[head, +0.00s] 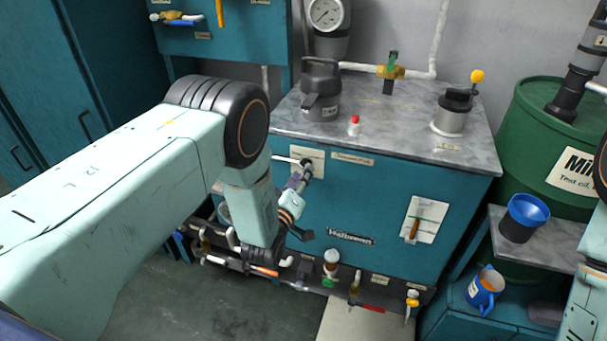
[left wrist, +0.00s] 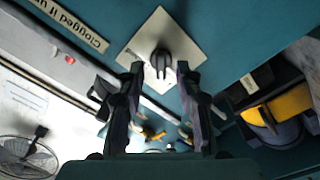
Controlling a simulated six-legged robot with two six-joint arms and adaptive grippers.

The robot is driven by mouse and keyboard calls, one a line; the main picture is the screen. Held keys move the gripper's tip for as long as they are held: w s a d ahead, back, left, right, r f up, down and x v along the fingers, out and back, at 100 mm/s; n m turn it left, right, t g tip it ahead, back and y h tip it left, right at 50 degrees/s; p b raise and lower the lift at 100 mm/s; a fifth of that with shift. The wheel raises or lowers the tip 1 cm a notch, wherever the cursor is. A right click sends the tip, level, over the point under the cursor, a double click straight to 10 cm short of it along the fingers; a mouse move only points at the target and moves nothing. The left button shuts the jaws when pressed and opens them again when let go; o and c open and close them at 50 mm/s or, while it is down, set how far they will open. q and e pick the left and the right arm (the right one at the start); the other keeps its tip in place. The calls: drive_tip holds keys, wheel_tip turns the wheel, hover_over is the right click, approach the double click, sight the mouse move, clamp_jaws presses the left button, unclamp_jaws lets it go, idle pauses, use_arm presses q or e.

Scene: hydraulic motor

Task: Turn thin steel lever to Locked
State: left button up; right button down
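A pale square plate (head: 316,153) is on the teal cabinet front, at its upper left. A thin pale lever (head: 286,160) sticks out to the left from a dark pivot there; its label is too small to read. My left gripper (head: 297,180) is right in front of and just below this pivot, partly covering it. In the left wrist view the two fingers of my left gripper (left wrist: 160,82) are apart and empty. The plate (left wrist: 140,42), tilted like a diamond, and a dark pivot (left wrist: 161,60) show beyond the fingertips. My right gripper is out of view.
A second plate (head: 427,212) with a brown lever (head: 414,229) is farther right on the cabinet (head: 375,190). Valves and pipes line the cabinet's lower edge. A green barrel (head: 540,125) stands at right.

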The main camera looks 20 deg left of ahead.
use_arm(q)
drive_tip(key=w, duration=0.2)
drive_tip(key=shift+w, duration=0.4)
drive_tip(key=shift+c, duration=0.3)
drive_tip(key=shift+s+a, duration=0.1)
drive_tip(key=shift+c, duration=0.6)
clamp_jaws()
